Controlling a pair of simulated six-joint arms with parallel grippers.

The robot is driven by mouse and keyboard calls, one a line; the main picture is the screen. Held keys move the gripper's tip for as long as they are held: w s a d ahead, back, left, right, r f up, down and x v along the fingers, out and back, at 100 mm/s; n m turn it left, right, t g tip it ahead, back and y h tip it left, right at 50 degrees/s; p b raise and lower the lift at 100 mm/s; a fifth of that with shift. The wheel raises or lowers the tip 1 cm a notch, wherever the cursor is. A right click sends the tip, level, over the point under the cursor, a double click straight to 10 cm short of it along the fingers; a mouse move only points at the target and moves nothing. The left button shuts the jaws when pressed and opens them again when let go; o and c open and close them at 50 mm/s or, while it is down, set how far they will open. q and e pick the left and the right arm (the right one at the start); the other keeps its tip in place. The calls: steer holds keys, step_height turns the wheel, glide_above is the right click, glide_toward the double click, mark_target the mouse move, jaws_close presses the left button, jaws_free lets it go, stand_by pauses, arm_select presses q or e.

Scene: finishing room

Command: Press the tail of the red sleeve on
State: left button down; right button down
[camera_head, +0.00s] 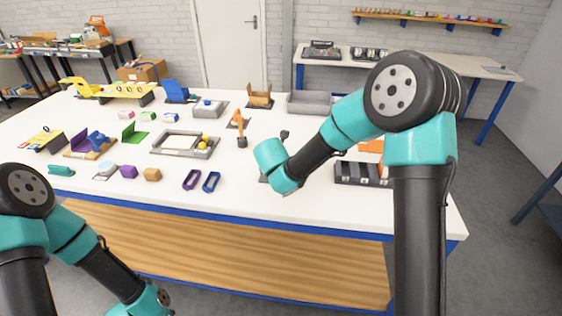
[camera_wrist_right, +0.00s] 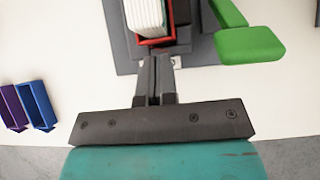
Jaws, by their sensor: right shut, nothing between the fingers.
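In the right wrist view, the red sleeve (camera_wrist_right: 157,41) shows as a thin red edge along the near end and right side of a white ribbed block (camera_wrist_right: 146,15). Both sit on a dark grey base (camera_wrist_right: 122,42); the far end is cut off by the frame. My right gripper (camera_wrist_right: 155,60) is shut and empty, its fingertips just in front of the sleeve's near end. I cannot tell whether they touch it. In the head view my right wrist hides the sleeve and gripper. My left arm hangs low at the left, with its gripper out of frame.
A green piece (camera_wrist_right: 250,45) stands close right of the base. A grey frame tray (camera_head: 185,153) is farther left. A black slotted rack (camera_head: 360,181) stands to the right.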

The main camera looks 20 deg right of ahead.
steer(key=shift+w+d, duration=0.25)
steer(key=shift+w, duration=0.25)
stand_by(1.4)
steer(key=shift+s, duration=0.1)
steer(key=shift+s+a, duration=0.3)
steer(key=shift+s, duration=0.25)
steer(key=shift+s+a, duration=0.25)
steer(key=shift+s, duration=0.25)
step_height(320, 180, up, 10)
stand_by(1.2)
